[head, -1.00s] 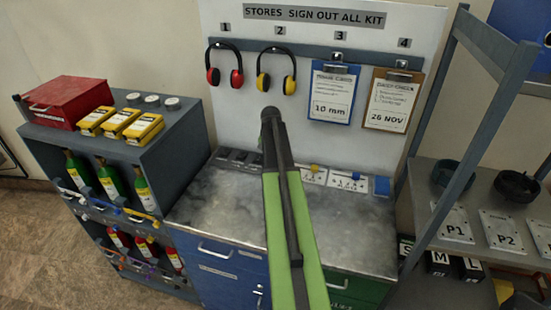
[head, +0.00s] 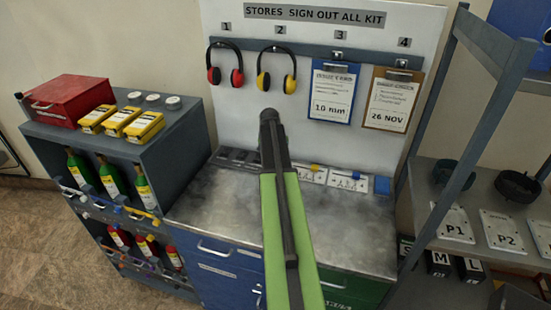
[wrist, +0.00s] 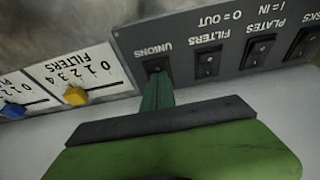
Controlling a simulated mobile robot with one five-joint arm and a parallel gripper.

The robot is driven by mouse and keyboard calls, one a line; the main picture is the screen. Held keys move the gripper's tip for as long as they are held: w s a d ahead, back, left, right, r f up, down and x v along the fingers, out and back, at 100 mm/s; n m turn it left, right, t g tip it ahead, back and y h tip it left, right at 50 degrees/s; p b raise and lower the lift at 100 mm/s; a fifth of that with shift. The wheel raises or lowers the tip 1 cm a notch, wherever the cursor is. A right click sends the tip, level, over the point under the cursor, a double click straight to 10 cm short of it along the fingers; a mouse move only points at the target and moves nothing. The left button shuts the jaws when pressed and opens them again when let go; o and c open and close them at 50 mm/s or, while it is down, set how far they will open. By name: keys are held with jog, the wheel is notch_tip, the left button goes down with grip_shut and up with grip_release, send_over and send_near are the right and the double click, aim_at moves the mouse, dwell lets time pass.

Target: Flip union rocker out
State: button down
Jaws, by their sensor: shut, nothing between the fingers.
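The union rocker (wrist: 154,68) is a small black switch at the end of a dark grey panel (wrist: 130,42), under the upside-down label UNIONS. My gripper (wrist: 157,90) is shut and empty. In the wrist view its narrow dark green tip reaches the union rocker's lower edge and covers part of it; I cannot tell whether they touch. Which way the rocker is tipped is unclear. The panel says I = IN, O = OUT. In the head view my gripper (head: 268,118) stands before the white board, and the panel (head: 236,157) is partly behind my arm.
Filters (wrist: 208,63) and plates (wrist: 259,50) rockers sit beside the union rocker. On the other side is a white slider card with a yellow knob (wrist: 76,95). Ear defenders (head: 276,70) and clipboards (head: 332,92) hang on the board.

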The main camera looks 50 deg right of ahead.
jog(key=shift+d, duration=0.25)
jog(key=shift+r, duration=0.1)
jog(key=shift+r+p, duration=0.25)
jog(key=shift+p, duration=0.05)
jog(key=p+v, duration=0.4)
jog(key=shift+w+d, duration=0.25)
jog(key=s+a+p+v, duration=0.1)
jog(key=p+v, duration=0.7)
jog(key=v, duration=0.1)
jog(key=shift+a, duration=0.3)
jog(key=shift+f, duration=0.1)
